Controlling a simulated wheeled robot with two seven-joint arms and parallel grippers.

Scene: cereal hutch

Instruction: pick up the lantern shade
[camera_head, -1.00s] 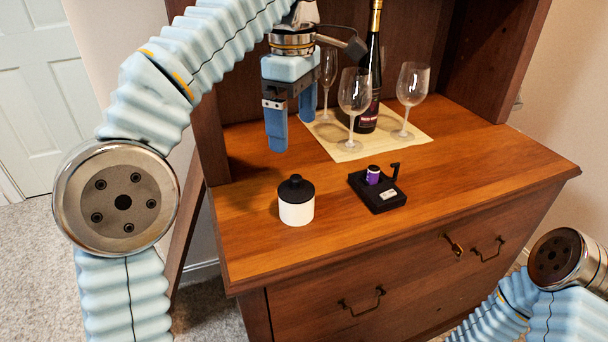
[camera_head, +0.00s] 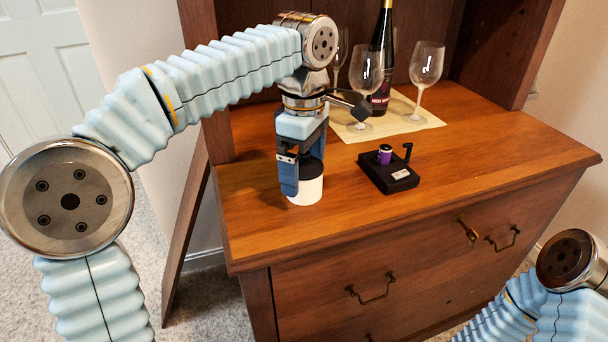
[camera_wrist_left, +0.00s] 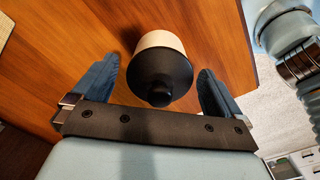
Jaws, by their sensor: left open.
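The lantern shade, a white cylinder with a black knobbed top (camera_head: 311,190), stands upright on the wooden counter near its front left. My left gripper (camera_head: 302,177) points down over it, with one blue finger in front and the other mostly hidden behind. In the left wrist view, the shade (camera_wrist_left: 160,72) lies between the two open fingers (camera_wrist_left: 158,82), with a gap on each side. Contact is not visible. My right gripper is out of the picture; only part of that arm shows at lower right.
A black base with a purple piece and an upright hook (camera_head: 388,172) stands right of the shade. Behind, wine glasses (camera_head: 427,65) and a dark bottle (camera_head: 383,60) stand on a pale mat (camera_head: 425,120). The counter's front right is clear.

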